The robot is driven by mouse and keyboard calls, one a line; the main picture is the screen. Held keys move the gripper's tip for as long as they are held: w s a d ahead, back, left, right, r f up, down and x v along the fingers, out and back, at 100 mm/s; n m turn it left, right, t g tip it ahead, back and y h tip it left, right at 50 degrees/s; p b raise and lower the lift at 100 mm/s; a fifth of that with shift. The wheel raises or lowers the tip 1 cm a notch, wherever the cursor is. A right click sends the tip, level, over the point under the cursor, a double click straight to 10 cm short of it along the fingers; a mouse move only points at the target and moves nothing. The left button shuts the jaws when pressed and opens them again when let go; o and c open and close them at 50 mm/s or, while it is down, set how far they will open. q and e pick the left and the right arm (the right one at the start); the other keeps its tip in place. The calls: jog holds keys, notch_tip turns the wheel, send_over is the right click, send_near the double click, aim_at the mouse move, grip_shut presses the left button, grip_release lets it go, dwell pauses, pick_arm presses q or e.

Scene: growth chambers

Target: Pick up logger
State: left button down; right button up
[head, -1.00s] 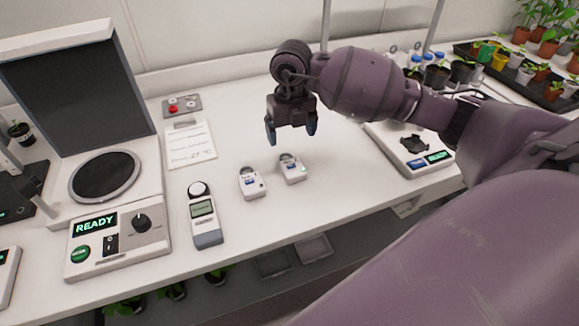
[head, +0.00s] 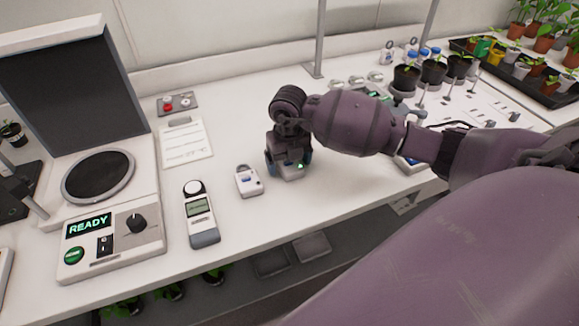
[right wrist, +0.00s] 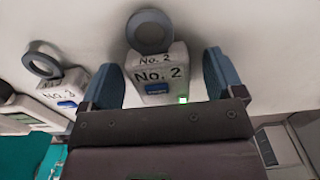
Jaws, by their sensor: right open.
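A small white logger (head: 294,175) with a ring on top and a lit green light stands on the white bench. In the right wrist view this logger (right wrist: 158,85) carries the label "No. 2" and a blue patch. My right gripper (head: 288,168) is over it, open, with one blue-grey finger on each side of the logger. Firm contact does not show. A second similar logger (head: 248,181) without a visible lit light stands just to the left; it also shows in the right wrist view (right wrist: 64,88), outside the fingers. My left gripper is out of view.
A handheld meter (head: 201,218) lies left of the loggers. Farther left is a device with a "READY" display (head: 88,225). A paper sheet (head: 186,145) lies behind.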

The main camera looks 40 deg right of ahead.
jog(key=c, duration=1)
jog(key=shift+c, duration=0.2)
jog(key=shift+r, duration=0.15)
